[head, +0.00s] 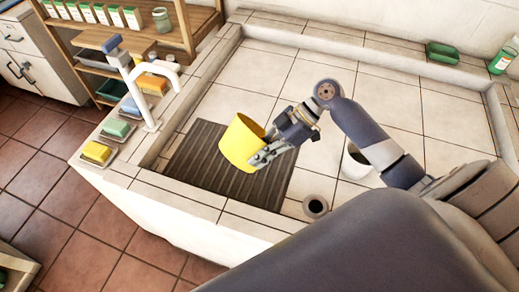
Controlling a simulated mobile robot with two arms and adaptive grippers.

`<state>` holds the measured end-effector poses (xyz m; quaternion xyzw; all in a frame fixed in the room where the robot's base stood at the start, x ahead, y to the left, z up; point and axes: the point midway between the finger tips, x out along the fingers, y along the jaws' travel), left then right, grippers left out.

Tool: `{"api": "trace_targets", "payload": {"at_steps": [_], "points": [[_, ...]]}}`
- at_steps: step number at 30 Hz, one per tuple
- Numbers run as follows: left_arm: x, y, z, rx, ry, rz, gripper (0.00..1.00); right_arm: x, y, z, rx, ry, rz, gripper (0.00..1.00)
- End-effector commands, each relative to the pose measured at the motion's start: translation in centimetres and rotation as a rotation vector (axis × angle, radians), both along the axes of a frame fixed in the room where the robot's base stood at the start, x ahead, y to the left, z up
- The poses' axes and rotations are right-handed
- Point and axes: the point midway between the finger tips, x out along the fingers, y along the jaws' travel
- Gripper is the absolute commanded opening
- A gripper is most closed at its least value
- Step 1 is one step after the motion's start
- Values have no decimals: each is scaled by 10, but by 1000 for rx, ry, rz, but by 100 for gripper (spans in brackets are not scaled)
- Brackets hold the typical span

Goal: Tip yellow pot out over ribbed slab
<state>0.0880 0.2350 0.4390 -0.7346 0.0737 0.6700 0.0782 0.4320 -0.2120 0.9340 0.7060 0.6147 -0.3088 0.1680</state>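The yellow pot (237,143) is tilted, its open side turned toward the upper right of the picture. It is over the dark ribbed slab (187,160), which lies on the tiled basin floor. My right gripper (262,150) is at the pot's right side, its fingers closed on the pot wall. The pot's inside is mostly hidden, so I cannot tell what it holds. The gap between pot and slab is hard to judge. My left gripper is not in view.
A white tap (150,100) rises from the basin's left ledge, beside sponges on small trays (98,152). A dark-mouthed cylinder (315,206) and a white round vessel (354,162) stand near my arm. A green soap dish (441,53) sits on the back ledge. The upper basin floor is clear.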

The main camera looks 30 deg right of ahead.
Motion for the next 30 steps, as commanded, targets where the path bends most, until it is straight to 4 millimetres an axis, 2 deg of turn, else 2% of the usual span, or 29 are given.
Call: {"api": "trace_targets", "payload": {"at_steps": [1,6,9,16,30], "points": [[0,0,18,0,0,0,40,-1,0,12,-47,-7,4,0],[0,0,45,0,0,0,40,0,0,20,-196,-28,3,0],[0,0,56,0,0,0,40,0,0,21,-269,-36,2,0],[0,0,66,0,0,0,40,0,1,21,-341,-47,1,0],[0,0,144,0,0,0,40,0,2,46,-726,-101,4,0]]}}
